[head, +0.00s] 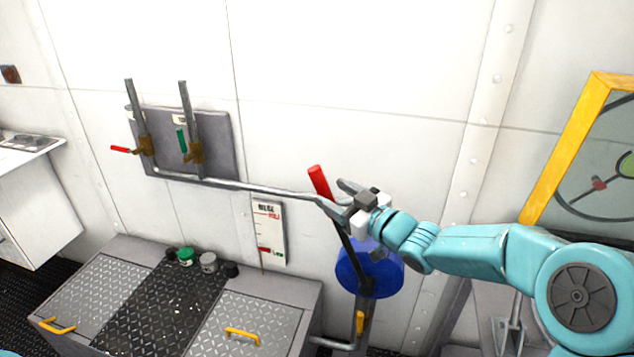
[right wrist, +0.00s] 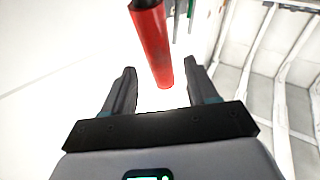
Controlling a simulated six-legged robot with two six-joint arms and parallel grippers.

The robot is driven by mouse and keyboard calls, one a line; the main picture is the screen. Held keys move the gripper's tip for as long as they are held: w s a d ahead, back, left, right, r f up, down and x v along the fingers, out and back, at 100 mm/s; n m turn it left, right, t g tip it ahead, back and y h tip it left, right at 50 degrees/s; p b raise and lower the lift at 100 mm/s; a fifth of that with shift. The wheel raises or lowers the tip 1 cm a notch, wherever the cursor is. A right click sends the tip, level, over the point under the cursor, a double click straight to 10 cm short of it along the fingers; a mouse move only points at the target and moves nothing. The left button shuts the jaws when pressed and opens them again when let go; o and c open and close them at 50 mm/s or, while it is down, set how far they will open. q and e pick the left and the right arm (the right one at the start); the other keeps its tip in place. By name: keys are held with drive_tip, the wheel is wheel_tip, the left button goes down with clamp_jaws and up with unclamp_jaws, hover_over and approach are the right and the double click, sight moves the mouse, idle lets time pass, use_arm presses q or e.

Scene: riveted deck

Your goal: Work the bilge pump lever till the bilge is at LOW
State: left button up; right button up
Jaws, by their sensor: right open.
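The bilge pump lever has a red handle (head: 320,182) on a dark rod that runs down to the blue pump body (head: 370,272). My right gripper (head: 341,198) is open beside the lever, just right of and below the red grip. In the right wrist view the red handle (right wrist: 155,48) reaches down between the two spread fingers (right wrist: 161,78), and they do not close on it. A white bilge gauge (head: 268,230) hangs on the wall left of the pump, with red marks high and green low. Its level is too small to read. My left gripper is out of view.
A grey pipe (head: 255,187) runs along the wall to two valves, one with a red handle (head: 120,149), one with a green handle (head: 182,139). Below is a plated bench (head: 250,310) with small jars. A yellow-framed panel (head: 560,150) stands right.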

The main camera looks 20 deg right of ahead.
sight(317, 184)
drive_tip(key=x, duration=0.6)
drive_tip(key=shift+w+p, duration=0.1)
drive_tip(key=shift+p, duration=0.3)
clamp_jaws()
